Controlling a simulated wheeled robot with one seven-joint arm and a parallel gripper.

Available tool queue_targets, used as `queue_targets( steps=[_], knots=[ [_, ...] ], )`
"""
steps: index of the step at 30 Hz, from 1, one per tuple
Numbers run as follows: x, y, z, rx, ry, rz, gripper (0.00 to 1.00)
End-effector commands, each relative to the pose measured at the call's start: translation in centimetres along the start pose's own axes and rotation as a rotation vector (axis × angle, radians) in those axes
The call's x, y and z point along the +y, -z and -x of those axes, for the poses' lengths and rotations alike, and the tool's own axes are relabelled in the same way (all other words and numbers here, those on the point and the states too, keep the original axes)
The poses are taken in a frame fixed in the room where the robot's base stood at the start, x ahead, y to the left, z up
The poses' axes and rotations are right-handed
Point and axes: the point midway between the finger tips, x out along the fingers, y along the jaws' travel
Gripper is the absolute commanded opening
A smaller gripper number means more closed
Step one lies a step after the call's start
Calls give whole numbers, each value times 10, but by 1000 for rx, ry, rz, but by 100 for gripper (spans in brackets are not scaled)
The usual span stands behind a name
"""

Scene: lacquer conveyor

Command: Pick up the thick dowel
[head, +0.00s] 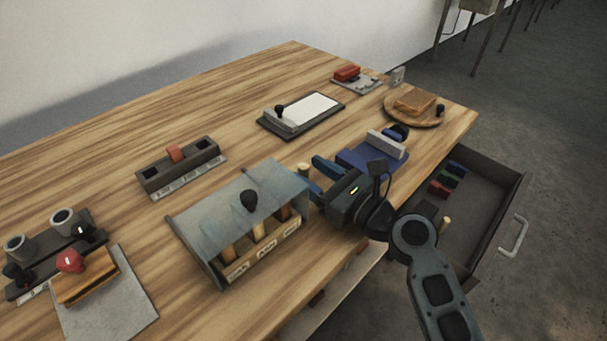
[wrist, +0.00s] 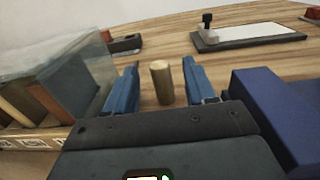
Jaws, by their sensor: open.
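A short, thick wooden dowel (head: 304,169) stands upright on the table, just right of the glass-lidded box. In the wrist view the dowel (wrist: 162,84) shows between my two blue fingers, with a gap on each side. My gripper (head: 315,174) is open and low over the table, its fingers pointing at the dowel. In the wrist view the gripper (wrist: 160,76) holds nothing. Another pale wooden peg (head: 444,225) shows by the open drawer, beside my arm; its lower end is hidden.
The compartment box (head: 222,203) stands close left of my gripper, with a black knob on its lid. A blue block (wrist: 270,105) is close on the right in the wrist view. A white-topped board (head: 302,114) lies farther back. The open drawer (head: 490,190) juts out at right.

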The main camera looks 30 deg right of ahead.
Motion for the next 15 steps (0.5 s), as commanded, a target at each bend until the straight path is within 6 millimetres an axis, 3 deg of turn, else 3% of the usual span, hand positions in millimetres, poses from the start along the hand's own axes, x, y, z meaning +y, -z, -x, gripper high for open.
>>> queue_targets(
  steps=[7,15],
  knots=[
    [0,-1,-35,-1,-1,1,55],
    [0,-1,-44,-1,0,1,55]
  ],
)
